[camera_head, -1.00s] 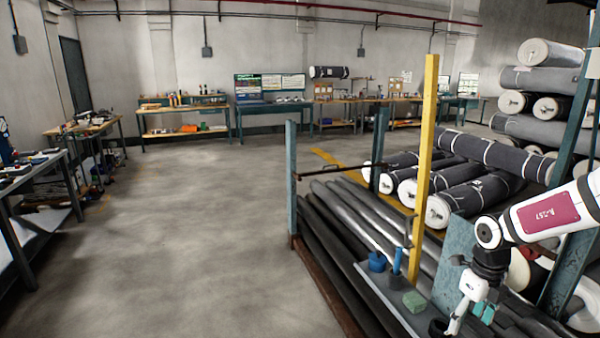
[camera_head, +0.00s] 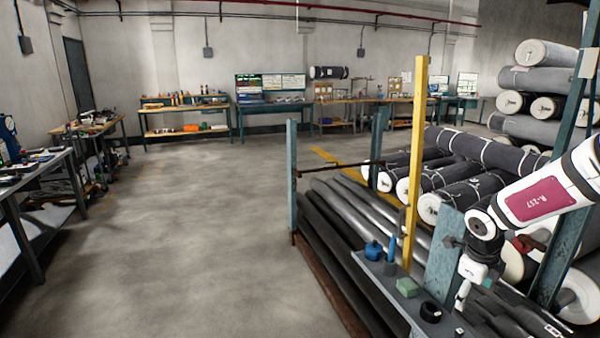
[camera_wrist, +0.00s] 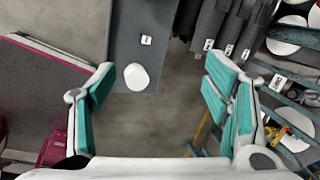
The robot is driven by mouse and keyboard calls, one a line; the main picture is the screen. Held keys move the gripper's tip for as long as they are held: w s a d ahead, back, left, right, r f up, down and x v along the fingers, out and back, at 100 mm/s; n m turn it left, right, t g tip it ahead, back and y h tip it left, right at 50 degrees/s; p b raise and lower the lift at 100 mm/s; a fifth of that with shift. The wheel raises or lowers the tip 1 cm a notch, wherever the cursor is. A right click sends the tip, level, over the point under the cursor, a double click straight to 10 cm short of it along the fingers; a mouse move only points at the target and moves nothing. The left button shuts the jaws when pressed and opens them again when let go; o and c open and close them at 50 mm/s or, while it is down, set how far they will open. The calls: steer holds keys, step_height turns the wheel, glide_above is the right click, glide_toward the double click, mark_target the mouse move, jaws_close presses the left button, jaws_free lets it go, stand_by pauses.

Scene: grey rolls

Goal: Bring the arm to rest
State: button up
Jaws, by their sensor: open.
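My arm (camera_head: 540,203) is white with a maroon label and reaches in from the right edge in the head view. It slopes down to a dark wrist joint, and my gripper (camera_head: 462,297) hangs below it, pointing down beside the narrow grey shelf. In the wrist view my gripper (camera_wrist: 158,88) shows its two teal-padded fingers spread wide. Nothing is between the pads. Behind the gap lie bare floor and part of a grey surface with a white round thing (camera_wrist: 136,76) on it.
The shelf (camera_head: 384,284) holds a blue pot (camera_head: 373,250), a green block (camera_head: 407,287) and a black ring (camera_head: 431,312). Open floor (camera_head: 200,230) lies to the left.

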steer(key=w+a+r+n+t, duration=0.35)
steer(key=a+r+n, duration=0.25)
steer(key=r, duration=0.3)
steer(key=w+a+r+n+t, duration=0.2)
steer(key=a+r+n+t, duration=0.3)
steer(key=r, duration=0.5)
steer(key=s+a+r+n+y, duration=0.3)
steer(key=a+r+n, duration=0.15)
steer(key=a, duration=0.35)
steer(key=s+a+n+g+y, duration=0.1)
steer(key=s+a+n+g, duration=0.1)
steer(key=s+a+n, duration=0.45)
steer(key=s+a+n+g+y, duration=0.1)
steer(key=s+n, duration=0.2)
steer(key=s, duration=0.7)
steer(key=s+d+f+n+g+h, duration=0.1)
steer(key=s+d+n, duration=0.1)
steer(key=s, duration=0.5)
steer(key=s+d+f+n+g+h, duration=0.1)
steer(key=s+d+n+g, duration=0.1)
steer(key=s, duration=0.5)
steer(key=shift+s+d+f, duration=0.15)
steer(key=shift+s+d, duration=0.1)
steer(key=shift+d, duration=0.3)
